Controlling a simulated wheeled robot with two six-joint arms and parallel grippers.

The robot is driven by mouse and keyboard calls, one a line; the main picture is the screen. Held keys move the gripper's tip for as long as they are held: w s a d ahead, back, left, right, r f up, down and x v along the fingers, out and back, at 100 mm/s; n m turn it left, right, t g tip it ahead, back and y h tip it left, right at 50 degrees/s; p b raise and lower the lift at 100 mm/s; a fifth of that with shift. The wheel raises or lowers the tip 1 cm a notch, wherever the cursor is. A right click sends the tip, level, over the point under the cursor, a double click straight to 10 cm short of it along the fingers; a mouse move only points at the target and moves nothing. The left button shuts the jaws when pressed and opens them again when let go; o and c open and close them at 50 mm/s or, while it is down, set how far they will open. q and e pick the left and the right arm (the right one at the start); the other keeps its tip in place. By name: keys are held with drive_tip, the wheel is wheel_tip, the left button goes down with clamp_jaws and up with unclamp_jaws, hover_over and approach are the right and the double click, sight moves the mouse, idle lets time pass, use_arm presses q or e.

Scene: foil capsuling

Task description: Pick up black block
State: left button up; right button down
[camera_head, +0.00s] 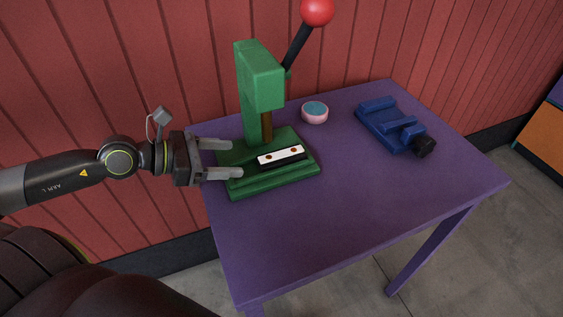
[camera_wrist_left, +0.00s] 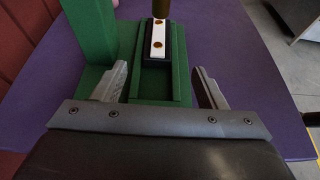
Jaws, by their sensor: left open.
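The black block (camera_head: 284,165) lies on the green base of the press (camera_head: 262,80), with a white strip (camera_head: 268,159) bearing two brown-gold dots on top of it. In the left wrist view the dark block (camera_wrist_left: 154,63) shows ahead, between the lines of the fingers, with the white strip (camera_wrist_left: 158,34) on it. My left gripper (camera_head: 236,159) is open and empty at the left side of the press base, its fingers pointing right toward the block. It also shows in the left wrist view (camera_wrist_left: 160,68), with the fingers apart and nothing between them. My right gripper is not in view.
The press column and its red-knobbed lever (camera_head: 317,11) rise behind the block. A pink round dish with a blue top (camera_head: 315,112) and a blue vise-like fixture (camera_head: 390,125) stand farther right. The purple table (camera_head: 350,200) is clear at the front and right.

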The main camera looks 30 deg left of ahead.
sight(269, 157)
use_arm(q)
drive_tip(key=shift+b+x, duration=0.45)
drive_tip(key=shift+x, duration=4.05)
drive_tip(key=shift+w+a, duration=0.1)
drive_tip(key=c, duration=1.1)
